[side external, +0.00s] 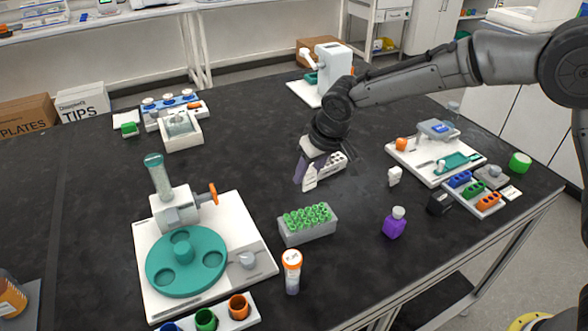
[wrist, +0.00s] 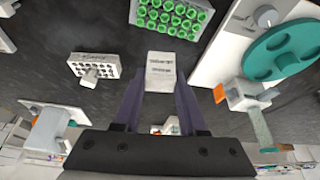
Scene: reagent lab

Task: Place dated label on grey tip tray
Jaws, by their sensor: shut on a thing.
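My gripper (side external: 306,172) is shut on a small white label (wrist: 160,72) with two lines of dark print, too small to read. In the wrist view the label sticks out beyond the purple fingertips (wrist: 159,90). A grey tray (side external: 308,232) filled with green-topped pieces stands on the black bench, in front of my gripper in the side view. It shows at the top of the wrist view (wrist: 140,22), partly cut off. It looks like the tip tray. The held label is above the bench, apart from this tray.
A pale holed rack (side external: 335,160) stands just behind my gripper. A white device with a teal turntable (side external: 187,262) is at left. An orange-capped tube (side external: 292,272) stands before the tray, and a purple bottle (side external: 394,225) is to its right. Bare bench lies between.

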